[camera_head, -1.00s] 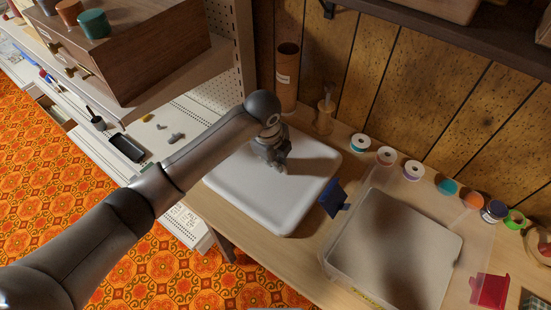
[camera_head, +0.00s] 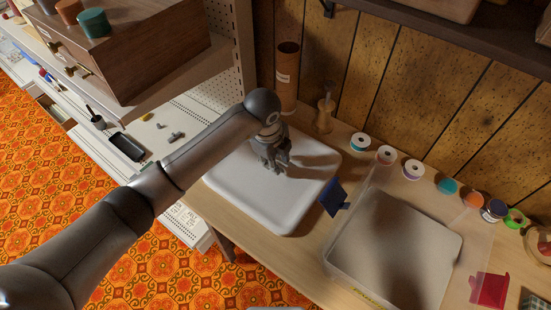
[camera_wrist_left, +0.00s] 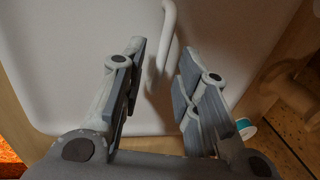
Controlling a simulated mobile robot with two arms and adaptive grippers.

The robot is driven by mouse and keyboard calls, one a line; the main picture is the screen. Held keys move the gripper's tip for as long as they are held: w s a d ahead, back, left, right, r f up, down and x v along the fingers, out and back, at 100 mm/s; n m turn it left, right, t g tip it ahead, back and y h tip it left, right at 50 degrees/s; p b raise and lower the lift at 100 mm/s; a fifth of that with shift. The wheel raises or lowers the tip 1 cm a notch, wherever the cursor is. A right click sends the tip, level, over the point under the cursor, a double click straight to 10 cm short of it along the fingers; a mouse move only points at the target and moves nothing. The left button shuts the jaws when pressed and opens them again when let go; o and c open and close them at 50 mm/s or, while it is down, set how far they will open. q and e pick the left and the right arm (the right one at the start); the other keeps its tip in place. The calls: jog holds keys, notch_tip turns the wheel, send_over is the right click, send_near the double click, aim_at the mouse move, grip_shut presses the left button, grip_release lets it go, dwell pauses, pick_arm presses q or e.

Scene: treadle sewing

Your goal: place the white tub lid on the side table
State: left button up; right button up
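The white tub lid (camera_head: 290,207) lies flat on the wooden side table (camera_head: 260,248) in the head view. Its pale handle (camera_wrist_left: 169,35) shows in the wrist view, rising from the lid between and just beyond the fingertips. My left gripper (camera_head: 278,168) is low over the back part of the lid. In the wrist view my left gripper (camera_wrist_left: 163,62) is open, its two fingers apart on either side of the handle. I cannot tell whether a finger touches the handle. My right gripper is not in view.
An open clear tub (camera_head: 365,280) stands right of the lid, with a blue piece (camera_head: 334,198) between them. Several thread spools (camera_head: 386,154) line the wall. A brown tube (camera_head: 287,78) and wooden stand (camera_head: 325,112) are behind. A drawer box (camera_head: 130,50) sits on the left shelf.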

aim_at(270, 173)
pick_arm(q)
notch_tip(270, 173, up, 11)
jog(key=s+a, duration=0.1)
jog(key=shift+s+a+b, duration=0.15)
jog(key=shift+s+b, duration=0.15)
jog(key=shift+s, duration=0.1)
